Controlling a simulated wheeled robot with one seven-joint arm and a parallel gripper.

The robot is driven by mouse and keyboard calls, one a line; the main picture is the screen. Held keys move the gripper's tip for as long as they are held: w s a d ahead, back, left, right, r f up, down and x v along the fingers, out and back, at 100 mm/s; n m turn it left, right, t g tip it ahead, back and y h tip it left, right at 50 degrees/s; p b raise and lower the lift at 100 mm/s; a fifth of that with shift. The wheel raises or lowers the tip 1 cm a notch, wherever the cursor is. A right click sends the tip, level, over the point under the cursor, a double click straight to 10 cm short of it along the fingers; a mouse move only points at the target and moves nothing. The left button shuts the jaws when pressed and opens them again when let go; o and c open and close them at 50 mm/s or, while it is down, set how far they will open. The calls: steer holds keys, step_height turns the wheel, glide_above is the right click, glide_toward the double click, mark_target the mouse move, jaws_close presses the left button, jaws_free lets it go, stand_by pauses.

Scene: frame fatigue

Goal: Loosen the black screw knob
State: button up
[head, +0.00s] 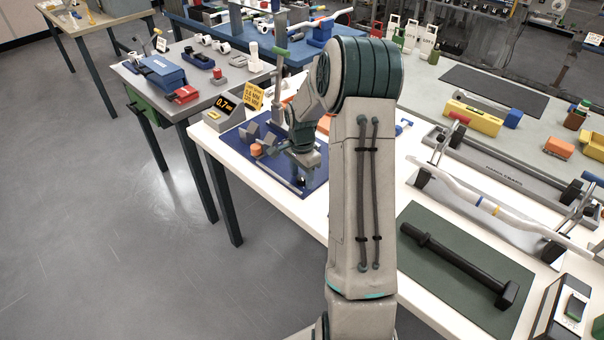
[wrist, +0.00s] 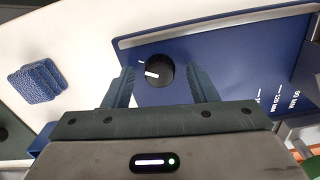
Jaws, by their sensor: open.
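The black screw knob (wrist: 154,71) is round with a white mark on its face. It sits on a blue plate (wrist: 225,52) and shows between my fingers in the wrist view. My gripper (wrist: 160,80) is open, with one dark finger on each side of the knob. A gap shows on both sides, wider on the right. In the head view my gripper (head: 303,176) is low over the blue plate (head: 232,136) on the white table. The knob is hard to make out there, partly hidden by the gripper.
Grey blocks and an orange piece (head: 256,150) stand on the plate, left of my gripper. A display reading 0.7 (head: 222,111) and a yellow sign (head: 253,96) stand behind. A black hammer-like tool (head: 460,262) lies to the right.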

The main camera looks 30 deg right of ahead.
steer(key=c, duration=1)
